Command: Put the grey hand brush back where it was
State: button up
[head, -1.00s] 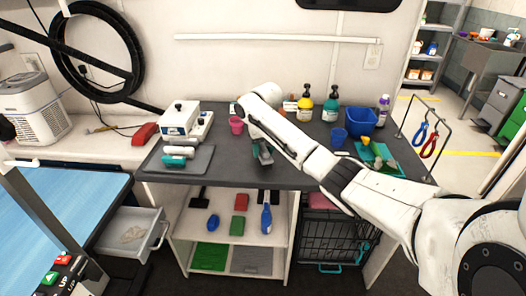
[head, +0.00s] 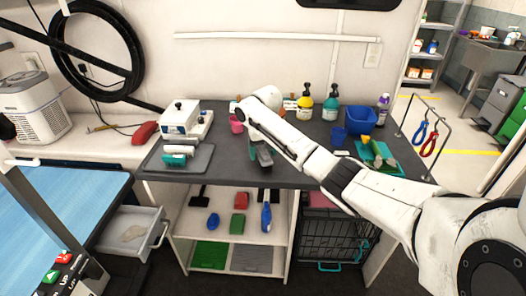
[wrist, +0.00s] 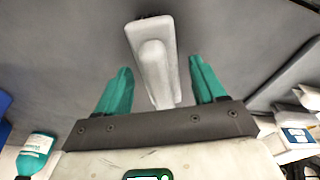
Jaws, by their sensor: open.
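In the wrist view the brush (wrist: 153,60) is a pale grey block with a raised handle, lying between my teal fingers with a gap on each side. My gripper (head: 257,150) is open around the brush and points down at it; the fingers (wrist: 158,92) do not visibly touch it. In the head view my arm partly hides the gripper and brush.
A pink cup (head: 236,125) stands left of the gripper, with a grey mat (head: 200,165) and white machine further left. Bottles, a blue bin (head: 361,120) and a teal tray (head: 398,171) are to the right. Shelves below hold several brushes.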

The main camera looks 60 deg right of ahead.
notch_tip(320, 180, up, 12)
jog(key=s+a, duration=0.1)
jog(key=w+a+f+n+y, duration=0.1)
jog(key=w+a+f, duration=0.15)
jog(key=a, duration=0.35)
jog(key=w+a+f+n+t, duration=0.1)
jog(key=a+f, duration=0.3)
jog(key=a, duration=0.1)
jog(key=w+a+f+n+y, duration=0.1)
jog(key=a+f, duration=0.2)
jog(key=a, duration=0.3)
jog(key=s+a+f+n, duration=0.25)
jog(key=a+f, duration=0.45)
jog(key=a, duration=0.6)
jog(key=s+a+f+n, duration=0.1)
jog(key=s+a+f, duration=0.2)
jog(key=s+a, duration=0.3)
jog(key=s+a+f, duration=0.4)
jog(key=s, duration=0.4)
jog(key=s+d+n+g+h, duration=0.1)
jog(key=s+n, duration=0.1)
jog(key=s, duration=0.9)
jog(key=shift+s+d, duration=0.15)
jog(key=shift+s, duration=0.2)
jog(key=shift+r, duration=0.1)
